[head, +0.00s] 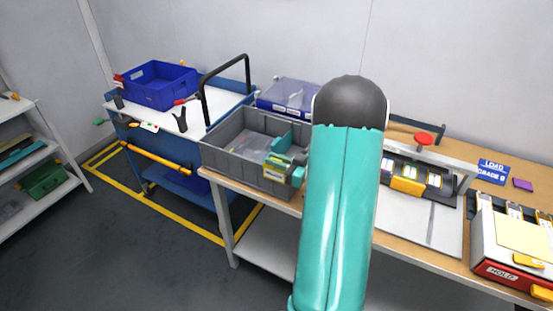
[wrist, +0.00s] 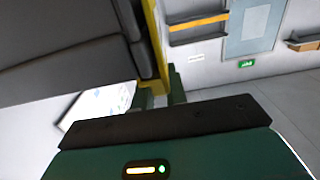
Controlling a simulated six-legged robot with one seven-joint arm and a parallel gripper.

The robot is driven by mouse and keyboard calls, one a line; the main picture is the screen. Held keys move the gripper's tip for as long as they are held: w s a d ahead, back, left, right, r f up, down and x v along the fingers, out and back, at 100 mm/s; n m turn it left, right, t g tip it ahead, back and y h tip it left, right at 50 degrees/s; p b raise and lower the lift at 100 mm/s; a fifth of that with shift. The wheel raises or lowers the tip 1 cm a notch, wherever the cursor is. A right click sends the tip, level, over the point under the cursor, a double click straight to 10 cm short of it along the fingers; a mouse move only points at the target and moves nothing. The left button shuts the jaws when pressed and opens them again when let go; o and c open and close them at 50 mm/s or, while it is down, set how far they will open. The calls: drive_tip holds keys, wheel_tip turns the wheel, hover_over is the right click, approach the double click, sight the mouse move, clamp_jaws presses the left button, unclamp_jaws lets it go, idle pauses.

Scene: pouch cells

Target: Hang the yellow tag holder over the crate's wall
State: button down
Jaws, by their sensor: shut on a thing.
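The grey crate (head: 222,158) stands on the left end of the wooden bench, open at the top. My teal gripper (head: 286,163) is at the crate's right side, near its front corner. It is shut on the yellow tag holder (head: 298,175), which shows small at the crate's front right wall. In the wrist view the tag holder (wrist: 152,40) is a yellow strip between my green fingertips (wrist: 161,92), close beside a large dark grey surface. I cannot tell whether it straddles the wall or only lies against it. My arm hides part of the bench behind.
A blue cart (head: 225,105) with a blue bin (head: 158,86) stands left of the bench. A blue lidded box (head: 287,95) is behind the crate. To the right are a dark cell tray (head: 408,187) and a red-fronted HOLD box (head: 505,272). Floor at front left is clear.

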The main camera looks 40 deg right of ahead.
drive_tip(key=shift+f, duration=0.5)
drive_tip(key=c, duration=1.3)
unclamp_jaws()
drive_tip(key=shift+c, duration=0.2)
drive_tip(key=v, duration=1.3)
drive_tip(key=shift+s, duration=0.4)
drive_tip(key=shift+r, duration=0.1)
